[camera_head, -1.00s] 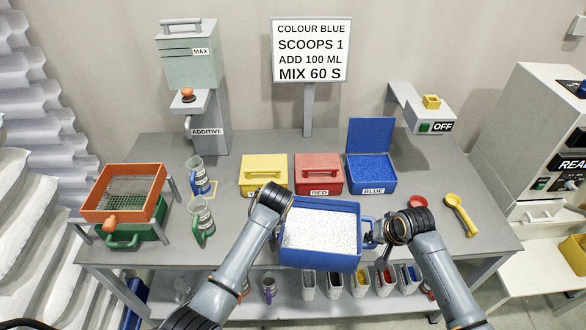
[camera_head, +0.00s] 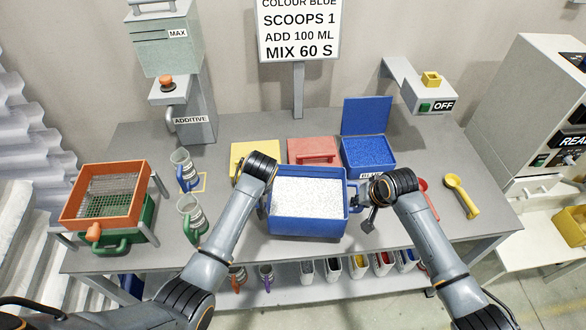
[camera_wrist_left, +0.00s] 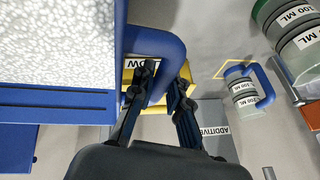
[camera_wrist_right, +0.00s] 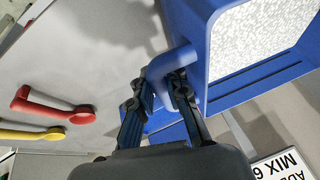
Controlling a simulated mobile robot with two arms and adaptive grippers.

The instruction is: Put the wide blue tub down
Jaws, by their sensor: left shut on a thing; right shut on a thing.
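The wide blue tub (camera_head: 307,223), holding white speckled granules, is level over the front middle of the grey table (camera_head: 400,235). Whether its base touches the table cannot be told. My left gripper (camera_wrist_left: 162,88) is shut on the tub's left side handle (camera_wrist_left: 155,42); its fingers are mostly hidden in the head view. My right gripper (camera_head: 359,197) is shut on the right side handle (camera_wrist_right: 160,66), and its fingers straddle that handle in the right wrist view (camera_wrist_right: 163,92).
Behind the tub stand a yellow box (camera_head: 243,152), a red box (camera_head: 313,150) and an open blue box (camera_head: 368,153). Measuring jugs (camera_head: 193,218) and an orange sieve (camera_head: 80,215) are at left. A red scoop (camera_head: 428,203) and yellow scoop (camera_head: 461,196) lie right.

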